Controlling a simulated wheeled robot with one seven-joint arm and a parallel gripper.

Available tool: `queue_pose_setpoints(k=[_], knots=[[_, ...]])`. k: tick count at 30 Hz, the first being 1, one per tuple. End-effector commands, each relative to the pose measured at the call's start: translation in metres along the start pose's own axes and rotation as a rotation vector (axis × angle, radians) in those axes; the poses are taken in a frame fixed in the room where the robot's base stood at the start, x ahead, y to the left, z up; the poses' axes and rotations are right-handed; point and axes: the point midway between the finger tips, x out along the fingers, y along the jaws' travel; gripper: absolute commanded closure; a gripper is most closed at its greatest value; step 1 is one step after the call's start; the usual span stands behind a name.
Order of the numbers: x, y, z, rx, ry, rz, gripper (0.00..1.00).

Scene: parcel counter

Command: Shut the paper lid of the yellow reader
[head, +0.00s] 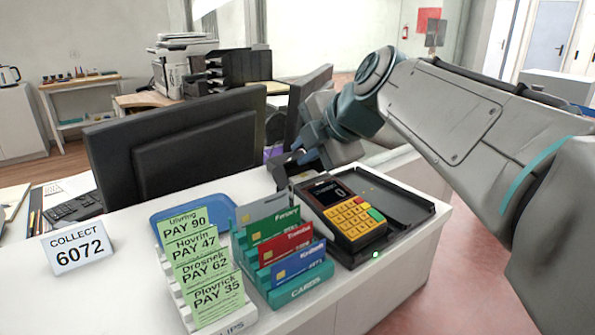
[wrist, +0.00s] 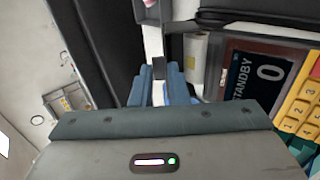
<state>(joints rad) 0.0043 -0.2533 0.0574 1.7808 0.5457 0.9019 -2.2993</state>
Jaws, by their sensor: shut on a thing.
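The yellow reader (head: 352,216) stands in a black tray on the counter, with a dark display and yellow keys. Its display (wrist: 262,75) reads STANDBY 0 in the wrist view. A pale paper roll (wrist: 195,48) shows uncovered at the reader's display end, so the paper lid is open. My gripper (head: 287,162) is at that far end of the reader. In the wrist view its blue fingers (wrist: 160,75) are close together, shut on what seems to be the edge of the lid. The lid itself is small and mostly hidden by the fingers.
A card rack (head: 300,288) with several cards stands left of the reader. A slip holder (head: 240,322) with green slips and a blue tray (head: 160,212) are further left. The black tray (head: 415,212) is empty right of the reader.

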Motion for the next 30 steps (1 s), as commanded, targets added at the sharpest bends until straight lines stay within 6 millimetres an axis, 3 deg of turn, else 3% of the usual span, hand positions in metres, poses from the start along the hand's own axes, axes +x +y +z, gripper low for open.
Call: queue_pose_setpoints(k=[1,9,30], knots=[[0.005,-0.009,-0.001,-0.002,0.0,0.024,1.0],[0.002,-0.018,0.0,-0.001,0.0,0.139,1.0],[-0.006,-0.025,0.0,0.0,0.0,0.319,1.0]])
